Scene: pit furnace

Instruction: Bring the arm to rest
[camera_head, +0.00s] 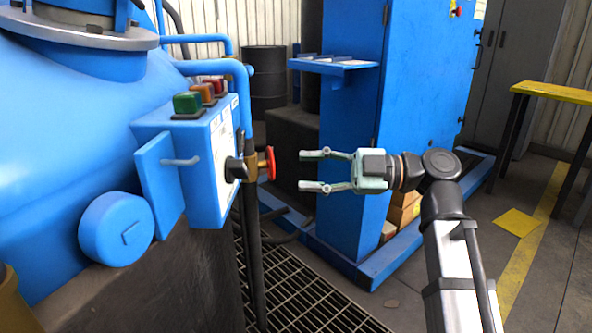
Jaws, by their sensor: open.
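My gripper (318,171) is in the middle of the camera_head view, pointing left. Its two pale green fingers are spread apart with nothing between them. My arm comes up from the lower right and bends at the wrist.
The big blue furnace vessel (60,150) fills the left. A blue cabinet (425,90) with a small shelf (335,66) stands behind my gripper. A floor grating (295,290) lies below. A yellow-topped bench (555,92) stands right. A dark barrel (265,80) stands behind.

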